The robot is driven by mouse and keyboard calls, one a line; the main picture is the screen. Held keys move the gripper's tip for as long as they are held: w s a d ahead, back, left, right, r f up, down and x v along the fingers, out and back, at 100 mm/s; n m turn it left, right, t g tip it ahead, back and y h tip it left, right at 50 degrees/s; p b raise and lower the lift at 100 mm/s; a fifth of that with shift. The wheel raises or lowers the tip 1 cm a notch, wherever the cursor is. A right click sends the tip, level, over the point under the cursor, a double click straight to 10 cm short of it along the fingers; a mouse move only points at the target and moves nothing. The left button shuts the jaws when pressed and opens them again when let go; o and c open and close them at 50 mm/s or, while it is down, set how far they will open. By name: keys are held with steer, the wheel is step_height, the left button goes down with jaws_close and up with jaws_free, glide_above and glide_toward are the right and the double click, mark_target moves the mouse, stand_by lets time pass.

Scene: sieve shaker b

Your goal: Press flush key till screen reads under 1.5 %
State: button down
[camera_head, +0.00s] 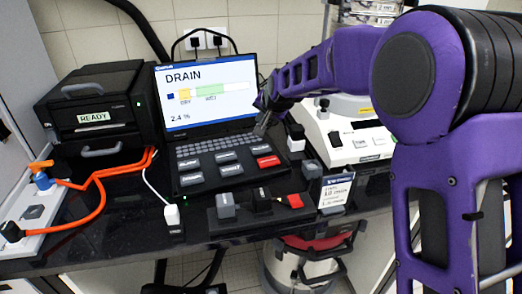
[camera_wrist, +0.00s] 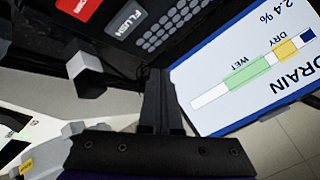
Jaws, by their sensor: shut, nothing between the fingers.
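The grey flush key (camera_head: 261,149) sits in the key block, just behind the red key (camera_head: 268,161). In the wrist view the FLUSH label (camera_wrist: 124,22) is readable beside the red key. My gripper (camera_head: 262,131) is shut and empty, near the right end of the small keypad, behind the flush key. In the wrist view its fingertips (camera_wrist: 154,73) appear apart from the flush key.
A black box marked READY (camera_head: 95,117) stands at left, with orange cables beside it. A white machine (camera_head: 350,138) stands right of the console. A row of blocks (camera_head: 258,202) and a small sign (camera_head: 337,194) stand at the counter's front. Some bare counter shows at front left.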

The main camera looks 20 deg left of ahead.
mark_target(261, 150)
step_height(261, 150, down, 7)
steer(key=b, duration=0.4)
steer(key=shift+f, duration=0.2)
stand_by(1.7)
steer(key=shift+f+b, duration=0.4)
steer(key=shift+b, duration=0.15)
steer(key=shift+f, duration=0.5)
stand_by(0.6)
steer(key=shift+r, duration=0.1)
steer(key=shift+r+p, duration=0.4)
steer(key=shift+r, duration=0.4)
steer(key=shift+r+p, duration=1.55)
steer(key=shift+r, duration=0.95)
